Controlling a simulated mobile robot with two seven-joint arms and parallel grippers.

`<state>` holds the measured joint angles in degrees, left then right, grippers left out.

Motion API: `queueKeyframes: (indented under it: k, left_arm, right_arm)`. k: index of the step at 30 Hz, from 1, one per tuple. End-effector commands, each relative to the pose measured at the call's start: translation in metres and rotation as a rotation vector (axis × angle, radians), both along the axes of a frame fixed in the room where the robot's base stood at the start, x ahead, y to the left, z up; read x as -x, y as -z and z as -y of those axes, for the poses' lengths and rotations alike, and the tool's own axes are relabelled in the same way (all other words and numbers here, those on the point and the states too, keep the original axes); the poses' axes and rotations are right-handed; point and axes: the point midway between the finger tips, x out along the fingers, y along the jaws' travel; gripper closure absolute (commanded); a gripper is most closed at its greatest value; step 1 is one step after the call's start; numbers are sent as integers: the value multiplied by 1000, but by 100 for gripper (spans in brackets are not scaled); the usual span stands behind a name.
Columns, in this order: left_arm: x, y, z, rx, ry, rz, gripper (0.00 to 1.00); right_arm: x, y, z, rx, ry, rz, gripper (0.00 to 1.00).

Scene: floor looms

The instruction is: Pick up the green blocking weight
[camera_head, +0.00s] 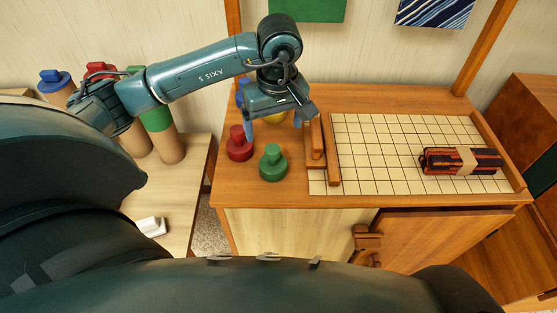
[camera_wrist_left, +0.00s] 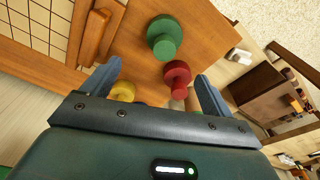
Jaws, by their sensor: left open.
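The green blocking weight (camera_head: 273,165) stands upright on the wooden cabinet top, near its front left, with a round base and a knob on top. It also shows in the left wrist view (camera_wrist_left: 164,38), past the fingertips. My left gripper (camera_head: 281,124) is open and empty above the cabinet top, behind the green weight and apart from it. In the left wrist view its two fingers (camera_wrist_left: 158,74) are spread wide. My right gripper is not in view.
A red weight (camera_head: 239,146) stands just left of the green one. A yellow weight (camera_wrist_left: 123,91) and a blue one (camera_head: 241,95) are farther back, partly hidden. Wooden bars (camera_head: 329,150) lie to the right, beside a gridded board (camera_head: 385,145) bearing a dark bundle (camera_head: 440,160).

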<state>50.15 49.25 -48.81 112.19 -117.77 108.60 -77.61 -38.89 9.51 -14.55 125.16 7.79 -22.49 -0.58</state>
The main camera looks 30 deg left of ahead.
Motion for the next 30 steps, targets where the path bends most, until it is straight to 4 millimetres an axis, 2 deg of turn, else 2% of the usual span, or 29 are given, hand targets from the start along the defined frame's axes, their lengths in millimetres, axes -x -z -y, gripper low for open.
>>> queueKeyframes:
  k: [1,6,14,21,25,30]
  left_arm:
    - [1,12,-1,1,-2,-5,13]
    - [-2,42,-3,4,-1,-4,13]
    - [-1,62,-3,6,-1,-4,13]
    - [4,97,-2,6,-2,-4,13]
    - [3,108,-3,6,-2,-2,13]
    - [2,109,-3,6,-1,0,13]
  right_arm:
    - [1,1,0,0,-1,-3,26]
    - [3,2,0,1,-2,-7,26]
    - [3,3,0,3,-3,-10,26]
    - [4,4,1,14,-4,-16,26]
    - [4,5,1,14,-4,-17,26]
    - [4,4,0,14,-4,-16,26]
